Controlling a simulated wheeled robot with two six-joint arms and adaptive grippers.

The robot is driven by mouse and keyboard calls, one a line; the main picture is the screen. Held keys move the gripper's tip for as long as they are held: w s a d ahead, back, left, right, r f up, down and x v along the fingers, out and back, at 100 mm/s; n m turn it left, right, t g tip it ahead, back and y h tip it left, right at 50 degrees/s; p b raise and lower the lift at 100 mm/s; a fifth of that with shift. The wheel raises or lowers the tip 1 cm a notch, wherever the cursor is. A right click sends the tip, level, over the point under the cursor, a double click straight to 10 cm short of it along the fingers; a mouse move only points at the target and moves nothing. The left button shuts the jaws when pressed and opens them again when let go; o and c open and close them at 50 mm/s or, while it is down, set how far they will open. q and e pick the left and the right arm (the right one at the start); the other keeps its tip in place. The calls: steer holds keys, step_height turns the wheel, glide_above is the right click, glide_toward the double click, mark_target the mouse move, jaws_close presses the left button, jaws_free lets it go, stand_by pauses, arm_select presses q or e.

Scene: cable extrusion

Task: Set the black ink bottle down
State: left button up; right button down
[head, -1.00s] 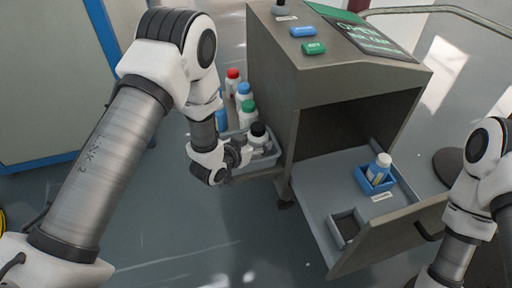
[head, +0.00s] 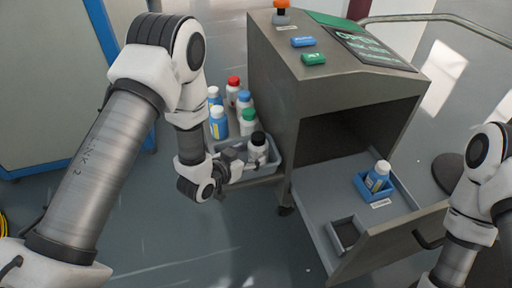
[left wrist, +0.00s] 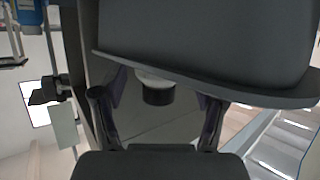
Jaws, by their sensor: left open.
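The black ink bottle (head: 257,151), white with a black cap, stands upright in the front of the grey tray on the left side of the cabinet. My left gripper (head: 240,165) is open, just left of and beside this bottle in the head view. In the left wrist view a black cap with a white part (left wrist: 157,90) shows between the two spread fingers of my left gripper (left wrist: 158,118), apart from both. Part of the bottle's lower body is hidden by the tray and gripper. My right arm shows at the right edge, but its gripper is out of view.
Bottles with a green cap (head: 248,121), a blue cap (head: 243,101) and a red cap (head: 233,92) stand behind, near blue bottles (head: 218,124). The grey cabinet (head: 275,110) rises just right of the tray.

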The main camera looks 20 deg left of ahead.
arm_select(q)
steer(key=p+v, duration=0.1)
steer(key=v, duration=0.6)
steer(key=shift+s+p, duration=0.25)
steer(key=shift+p, duration=0.1)
